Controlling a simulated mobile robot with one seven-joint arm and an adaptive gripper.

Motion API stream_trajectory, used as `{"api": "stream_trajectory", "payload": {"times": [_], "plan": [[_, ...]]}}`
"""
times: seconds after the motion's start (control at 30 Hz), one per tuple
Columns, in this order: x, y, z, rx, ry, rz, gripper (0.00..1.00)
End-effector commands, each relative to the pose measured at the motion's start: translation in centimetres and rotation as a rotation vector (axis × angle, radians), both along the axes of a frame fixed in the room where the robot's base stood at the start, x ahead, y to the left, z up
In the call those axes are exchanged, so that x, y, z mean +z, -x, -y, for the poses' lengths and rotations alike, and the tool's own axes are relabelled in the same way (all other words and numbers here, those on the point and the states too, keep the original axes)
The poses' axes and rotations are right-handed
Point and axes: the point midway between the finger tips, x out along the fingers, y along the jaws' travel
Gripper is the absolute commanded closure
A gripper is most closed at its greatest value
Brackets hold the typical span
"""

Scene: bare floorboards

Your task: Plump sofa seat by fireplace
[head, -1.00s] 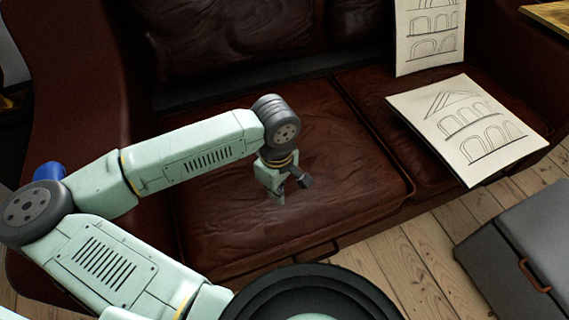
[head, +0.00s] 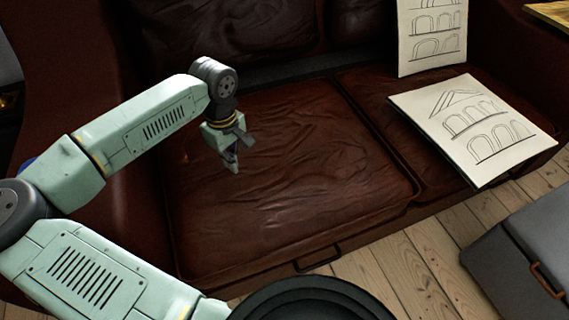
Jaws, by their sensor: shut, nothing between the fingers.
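The sofa is dark brown leather, and its left seat cushion (head: 300,190) fills the middle of the head view. The cushion's leather is creased and wrinkled. My gripper (head: 233,165) is shut and empty, pointing down over the back left part of this cushion. I cannot tell whether its tips touch the leather. The right seat cushion (head: 400,110) is partly covered by a paper drawing. The sofa's left arm (head: 60,80) is partly hidden behind my arm. No fireplace can be made out.
One drawing of arches (head: 475,125) lies on the right seat, overhanging its front edge. Another drawing (head: 432,35) leans against the backrest (head: 225,30). A grey case (head: 525,250) stands on the floorboards (head: 420,270) at the lower right. A wooden surface (head: 552,14) shows at the top right.

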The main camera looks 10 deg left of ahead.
Motion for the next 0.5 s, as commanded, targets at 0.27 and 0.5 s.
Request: {"api": "stream_trajectory", "payload": {"times": [0.27,0.5], "plan": [[-0.2,0.0,0.0,0.000,0.000,0.000,1.00],[-1.8,0.0,0.0,0.000,0.000,0.000,1.00]]}}
